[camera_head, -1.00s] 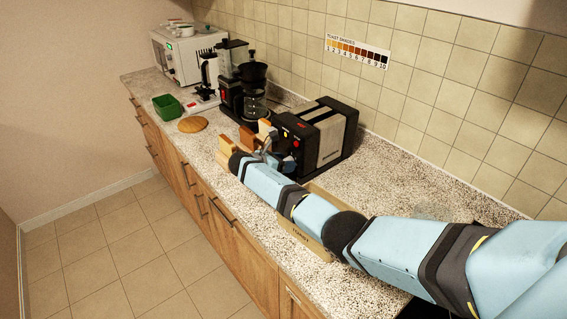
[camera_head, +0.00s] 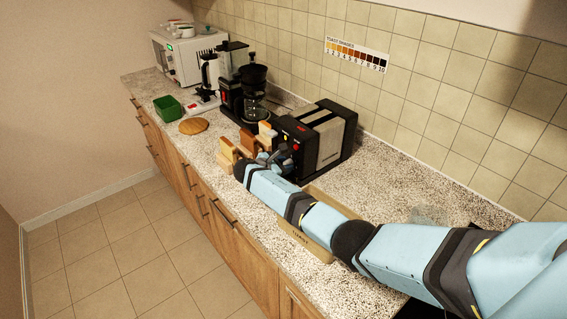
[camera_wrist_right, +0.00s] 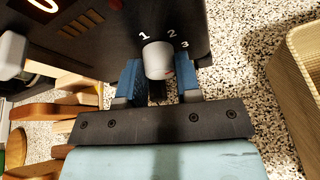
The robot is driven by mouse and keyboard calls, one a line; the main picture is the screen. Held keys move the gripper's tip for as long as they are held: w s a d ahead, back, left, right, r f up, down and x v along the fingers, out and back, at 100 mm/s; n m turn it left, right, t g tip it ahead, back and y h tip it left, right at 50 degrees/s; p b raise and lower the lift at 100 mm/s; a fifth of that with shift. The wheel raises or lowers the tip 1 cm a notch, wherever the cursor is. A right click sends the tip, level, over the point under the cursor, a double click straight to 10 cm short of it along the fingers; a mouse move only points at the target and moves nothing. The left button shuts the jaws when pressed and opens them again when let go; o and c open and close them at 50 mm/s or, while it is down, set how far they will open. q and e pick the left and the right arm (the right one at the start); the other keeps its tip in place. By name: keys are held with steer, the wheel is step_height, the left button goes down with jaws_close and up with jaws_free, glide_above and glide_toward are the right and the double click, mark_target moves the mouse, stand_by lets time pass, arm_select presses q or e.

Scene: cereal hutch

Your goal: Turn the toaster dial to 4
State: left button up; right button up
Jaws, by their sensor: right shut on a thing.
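The black and silver toaster (camera_head: 330,148) stands on the counter against the tiled wall. Its front also shows in the right wrist view (camera_wrist_right: 95,40), with a pale round dial (camera_wrist_right: 158,60) and the numbers 1, 2 and 3 printed beside it. My right gripper (camera_wrist_right: 159,78) is shut on the dial, a blue finger on either side. In the head view this gripper (camera_head: 280,163) is at the toaster's front, and the dial is hidden. My left gripper is out of view.
Bread slices in wooden holders (camera_head: 228,152) stand close to the gripper. A shallow wooden tray (camera_head: 318,250) lies under my right arm. A coffee maker (camera_head: 252,90) stands left of the toaster. A toast shade chart (camera_head: 356,56) numbered to 10 hangs on the wall.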

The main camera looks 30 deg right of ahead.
steer(key=shift+m+t, duration=0.7)
steer(key=shift+m, duration=0.2)
steer(key=o, duration=0.9)
steer(key=b+v, duration=0.1)
steer(key=v, duration=1.2)
steer(key=shift+s+a, duration=0.25)
steer(key=shift+a, duration=0.1)
steer(key=shift+r, duration=0.1)
